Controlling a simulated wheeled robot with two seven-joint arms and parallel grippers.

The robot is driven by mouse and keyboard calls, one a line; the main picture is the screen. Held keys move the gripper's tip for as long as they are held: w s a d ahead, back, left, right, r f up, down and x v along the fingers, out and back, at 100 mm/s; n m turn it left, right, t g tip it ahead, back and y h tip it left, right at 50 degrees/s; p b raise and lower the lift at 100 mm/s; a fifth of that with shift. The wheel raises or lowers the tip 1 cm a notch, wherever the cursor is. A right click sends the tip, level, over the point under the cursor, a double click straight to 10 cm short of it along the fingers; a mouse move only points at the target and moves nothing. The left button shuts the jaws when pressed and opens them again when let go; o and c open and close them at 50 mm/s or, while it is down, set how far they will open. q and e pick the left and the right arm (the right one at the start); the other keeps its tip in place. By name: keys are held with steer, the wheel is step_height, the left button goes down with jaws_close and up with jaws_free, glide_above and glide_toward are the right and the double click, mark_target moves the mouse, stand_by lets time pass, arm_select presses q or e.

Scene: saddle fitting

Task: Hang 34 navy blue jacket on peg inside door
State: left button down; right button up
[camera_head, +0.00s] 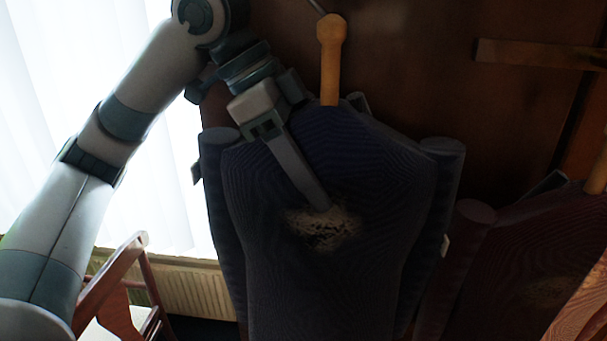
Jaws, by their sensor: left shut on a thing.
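A navy blue jacket (330,275) hangs upright in the middle of the head view, against a dark brown wooden panel. A pale speckled patch shows on its front. An orange-tan wooden piece (331,65), perhaps a peg or hanger part, stands above its collar, with a thin metal rod at its top. My left gripper (318,203) reaches in from the upper left and is shut on the jacket, with one long finger lying over its front above the patch. The other finger is hidden. Whether the jacket bears on a peg I cannot tell. My right gripper is not in view.
A dark maroon jacket (495,270) hangs close on the right. A wooden bar (535,53) sticks out at the upper right. A reddish wooden chair (120,285) stands at the lower left, before a radiator (190,288) and a bright curtained window (60,80).

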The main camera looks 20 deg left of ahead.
arm_select(q)
steer(key=shift+a+f, duration=0.1)
steer(key=shift+f, duration=0.95)
steer(key=c, duration=0.7)
jaws_free()
steer(key=shift+o, duration=0.2)
steer(key=shift+b, duration=0.3)
steer(key=b+v, duration=0.3)
steer(key=v, duration=1.3)
steer(key=shift+s+r, duration=0.1)
steer(key=shift+s+a+r, duration=0.1)
steer(key=shift+a+r, duration=0.25)
steer(key=shift+r, duration=0.2)
